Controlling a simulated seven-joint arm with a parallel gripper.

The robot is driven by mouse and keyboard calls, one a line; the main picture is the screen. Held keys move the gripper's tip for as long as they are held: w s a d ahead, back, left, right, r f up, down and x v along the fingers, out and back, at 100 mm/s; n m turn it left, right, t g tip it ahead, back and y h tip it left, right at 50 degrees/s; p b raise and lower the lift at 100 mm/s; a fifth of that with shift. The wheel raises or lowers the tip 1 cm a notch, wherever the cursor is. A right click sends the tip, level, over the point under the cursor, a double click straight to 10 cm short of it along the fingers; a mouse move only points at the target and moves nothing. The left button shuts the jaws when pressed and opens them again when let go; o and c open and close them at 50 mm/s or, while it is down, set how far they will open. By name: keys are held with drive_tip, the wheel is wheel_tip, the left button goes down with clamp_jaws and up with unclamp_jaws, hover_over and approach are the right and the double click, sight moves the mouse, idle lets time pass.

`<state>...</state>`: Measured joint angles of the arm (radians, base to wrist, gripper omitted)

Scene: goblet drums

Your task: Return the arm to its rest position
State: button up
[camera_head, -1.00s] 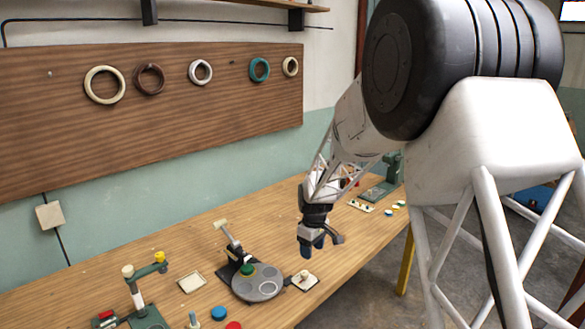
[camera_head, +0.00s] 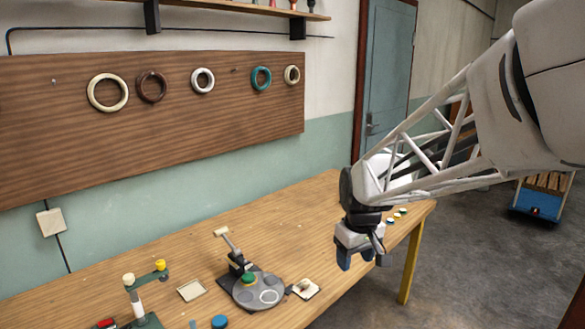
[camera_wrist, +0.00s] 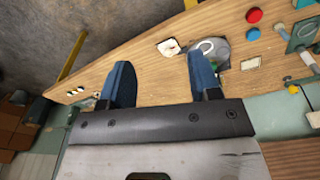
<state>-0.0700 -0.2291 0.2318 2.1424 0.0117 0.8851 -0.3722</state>
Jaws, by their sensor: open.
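My gripper (camera_head: 358,256) hangs over the front edge of the wooden table (camera_head: 325,215), right of the grey round plate, with its fingers pointing down. In the wrist view its two blue fingers (camera_wrist: 155,80) stand wide apart with nothing between them. My white lattice arm reaches in from the right in the head view. The gripper appears apart from the table and everything on it.
The grey round plate (camera_head: 245,296) bears a green piece (camera_head: 248,279). A green stand (camera_head: 147,319) is at left. A blue disc (camera_head: 219,321) lies at the front. Rings hang on a wooden wall board (camera_head: 200,120). A blue cart (camera_head: 540,196) stands at right. Floor is open at right.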

drive_tip(key=s+d+r+m, duration=0.1)
drive_tip(key=s+d+m, duration=0.1)
drive_tip(key=s, duration=1)
drive_tip(key=s+d+r+m+t, duration=0.1)
drive_tip(key=s+d+m, duration=0.1)
drive_tip(key=s, duration=1)
drive_tip(key=shift+s+d+m, duration=0.2)
drive_tip(key=shift+s+m, duration=0.15)
drive_tip(key=shift+m, duration=0.25)
